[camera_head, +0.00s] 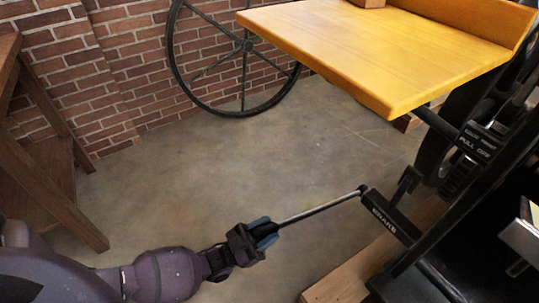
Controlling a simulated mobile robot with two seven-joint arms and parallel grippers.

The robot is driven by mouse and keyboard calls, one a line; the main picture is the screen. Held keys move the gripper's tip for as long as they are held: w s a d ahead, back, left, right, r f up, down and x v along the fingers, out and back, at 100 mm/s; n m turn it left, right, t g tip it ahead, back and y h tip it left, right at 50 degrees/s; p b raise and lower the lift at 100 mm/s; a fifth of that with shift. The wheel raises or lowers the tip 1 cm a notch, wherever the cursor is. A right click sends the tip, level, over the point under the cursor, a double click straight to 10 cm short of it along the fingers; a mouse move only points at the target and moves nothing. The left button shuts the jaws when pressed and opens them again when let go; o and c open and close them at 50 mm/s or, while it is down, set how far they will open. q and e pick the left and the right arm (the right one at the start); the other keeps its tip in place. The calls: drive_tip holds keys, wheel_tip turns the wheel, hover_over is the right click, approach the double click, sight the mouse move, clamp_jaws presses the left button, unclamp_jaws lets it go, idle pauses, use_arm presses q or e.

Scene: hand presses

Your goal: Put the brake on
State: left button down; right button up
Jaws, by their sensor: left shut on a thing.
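The hand press (475,185) stands at the right, a black machine cut off by the picture edge. A black block marked "BRAKE" (390,217) sits low on its near side. A thin metal brake lever (322,207) runs from this block down and left. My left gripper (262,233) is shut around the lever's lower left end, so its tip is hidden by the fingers. Another black part marked "PULL" (481,139) is higher on the press. My right gripper is not in view.
A yellow wooden board (390,45) juts out from the press at upper right. A spoked wheel (245,47) leans by the brick wall (75,60). A brown wooden stand (50,185) is at left. Wooden beams (355,277) lie under the press. The middle floor is clear.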

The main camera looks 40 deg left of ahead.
use_arm(q)
drive_tip(key=shift+s+a+f, duration=0.1)
drive_tip(key=shift+s+f, duration=0.15)
drive_tip(key=shift+f, duration=0.25)
drive_tip(key=c, duration=0.8)
unclamp_jaws()
drive_tip(key=shift+o, duration=0.4)
drive_tip(key=shift+w+r, duration=0.1)
drive_tip(key=shift+w, duration=0.05)
drive_tip(key=v, duration=1.1)
drive_tip(key=shift+r, duration=0.2)
